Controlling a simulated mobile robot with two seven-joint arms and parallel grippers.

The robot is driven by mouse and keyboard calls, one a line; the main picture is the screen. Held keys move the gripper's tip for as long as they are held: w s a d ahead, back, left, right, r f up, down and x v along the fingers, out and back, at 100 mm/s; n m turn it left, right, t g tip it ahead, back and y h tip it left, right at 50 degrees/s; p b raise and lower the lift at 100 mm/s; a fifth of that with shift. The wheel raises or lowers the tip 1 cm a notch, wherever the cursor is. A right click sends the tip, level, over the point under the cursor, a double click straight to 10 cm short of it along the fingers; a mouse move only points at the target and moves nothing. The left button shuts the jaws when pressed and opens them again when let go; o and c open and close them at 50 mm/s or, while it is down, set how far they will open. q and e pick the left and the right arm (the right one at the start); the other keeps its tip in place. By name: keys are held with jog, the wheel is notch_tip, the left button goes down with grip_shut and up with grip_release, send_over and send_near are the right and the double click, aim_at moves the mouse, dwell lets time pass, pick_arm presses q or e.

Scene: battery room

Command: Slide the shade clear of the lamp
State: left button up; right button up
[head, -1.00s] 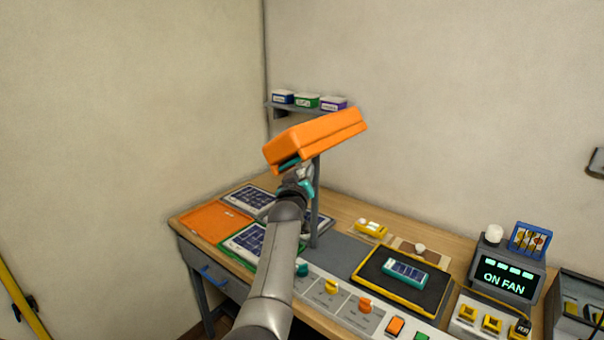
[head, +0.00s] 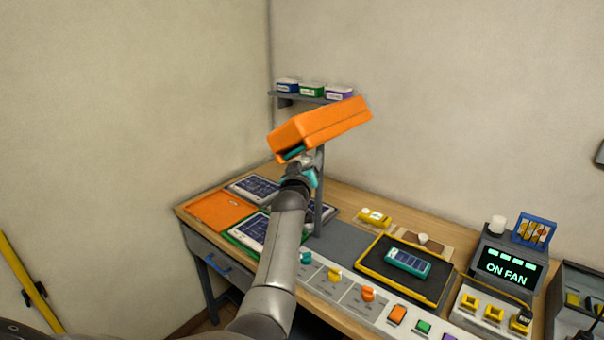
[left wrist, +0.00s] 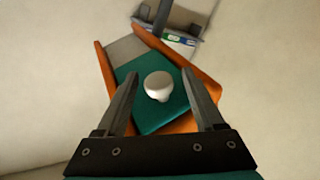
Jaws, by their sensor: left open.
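The lamp is an orange housing (head: 325,127) on a grey post (head: 319,205) above the desk. In the left wrist view its orange sides (left wrist: 189,62) flank a teal shade (left wrist: 128,72) with a white knob (left wrist: 158,86). A grey panel (left wrist: 126,48) shows beside the shade at the upper left. In the head view only a teal edge of the shade (head: 292,152) shows. My left gripper (left wrist: 161,73) is open beneath the lamp, one finger on each side of the knob, with gaps visible. It also shows in the head view (head: 303,160). My right gripper is out of view.
A wall shelf (head: 298,97) with several small boxes is behind the lamp. Below, the desk (head: 345,195) carries solar-type panels, a black tray (head: 373,268), a row of knobs and a display reading "ON FAN" (head: 508,270). Air left of the lamp is free.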

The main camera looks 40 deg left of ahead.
pick_arm(q)
jog(key=v, duration=1.5)
dwell(0.4)
jog(key=w+d+f+m+g+h+b, duration=0.1)
jog(key=d+f+b, duration=0.1)
jog(key=f, duration=0.5)
jog(key=w+d+f+m+h+b, duration=0.1)
jog(key=d+f+h+b, duration=0.1)
jog(key=f, duration=0.5)
jog(key=s+d+f+m+g+h+b, duration=0.15)
jog(key=s+d+f, duration=0.25)
jog(key=f, duration=0.8)
jog(key=s+d+f+m+g+h+b, duration=0.1)
jog(key=s+d+f+m+g+b, duration=0.15)
jog(key=f, duration=0.85)
jog(key=s+d+f+m+g+h+b, duration=0.1)
jog(key=s+d+f+g+b, duration=0.25)
jog(key=f, duration=0.85)
jog(key=s+d+f+m+g+h+b, duration=0.1)
jog(key=s+d+f+m+g+b, duration=0.25)
jog(key=s+f, duration=1.5)
jog(key=s+f+g+b, duration=0.1)
jog(key=s+f, duration=0.3)
jog(key=s, duration=0.6)
jog(key=s+f+m+g+b, duration=0.1)
jog(key=s+f, duration=0.3)
jog(key=s, duration=0.7)
jog(key=shift+a+f+g+b, duration=0.15)
jog(key=shift+f+g+b, duration=0.15)
jog(key=shift+g+b, duration=0.35)
